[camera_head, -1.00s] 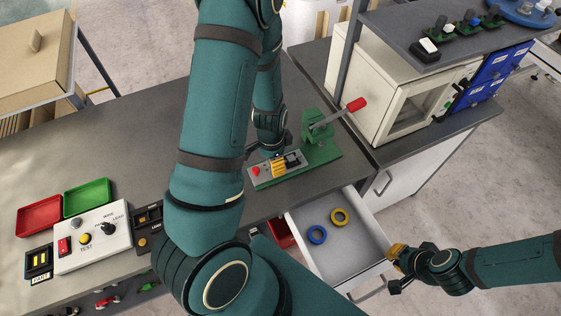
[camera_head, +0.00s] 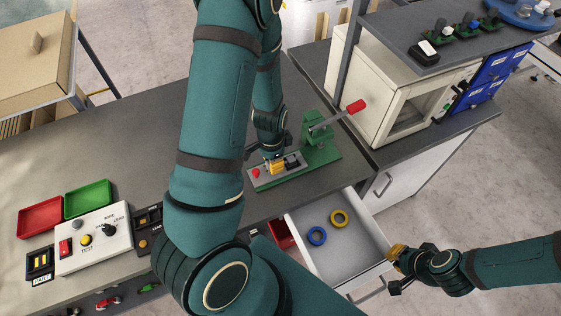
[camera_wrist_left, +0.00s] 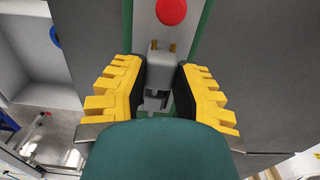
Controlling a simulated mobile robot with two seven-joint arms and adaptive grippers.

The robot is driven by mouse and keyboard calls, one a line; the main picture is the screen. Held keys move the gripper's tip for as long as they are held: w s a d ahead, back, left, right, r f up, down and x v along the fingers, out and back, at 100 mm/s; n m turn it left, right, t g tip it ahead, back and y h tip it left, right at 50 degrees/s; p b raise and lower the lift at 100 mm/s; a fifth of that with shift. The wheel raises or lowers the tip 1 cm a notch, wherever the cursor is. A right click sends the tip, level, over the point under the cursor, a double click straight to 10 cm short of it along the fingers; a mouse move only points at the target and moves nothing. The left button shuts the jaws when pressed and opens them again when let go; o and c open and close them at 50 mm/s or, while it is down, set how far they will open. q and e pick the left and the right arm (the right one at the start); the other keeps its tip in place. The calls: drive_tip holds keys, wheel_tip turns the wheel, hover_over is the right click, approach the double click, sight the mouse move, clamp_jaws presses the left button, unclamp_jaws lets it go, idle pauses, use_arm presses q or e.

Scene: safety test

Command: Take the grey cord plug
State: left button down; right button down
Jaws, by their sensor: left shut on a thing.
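The grey cord plug (camera_wrist_left: 160,66), with two brass-coloured pins, sits between the yellow finger pads of my left gripper (camera_wrist_left: 158,85) in the left wrist view. The gripper is shut on it. In the head view my left gripper (camera_head: 275,167) is over the grey plate of the green test fixture (camera_head: 320,152), and it hides the plug there. Whether the plug touches the plate is unclear. My right gripper (camera_head: 396,256) is at the front edge of the open drawer; its fingers are too small to judge.
The fixture has a red button (camera_head: 255,173) and a red-handled lever (camera_head: 356,105). A control box (camera_head: 105,243) and red and green trays (camera_head: 88,198) stand at left.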

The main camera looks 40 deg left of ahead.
use_arm(q)
drive_tip(key=shift+r+p, duration=2.35)
drive_tip(key=shift+r, duration=0.65)
drive_tip(key=shift+f, duration=0.1)
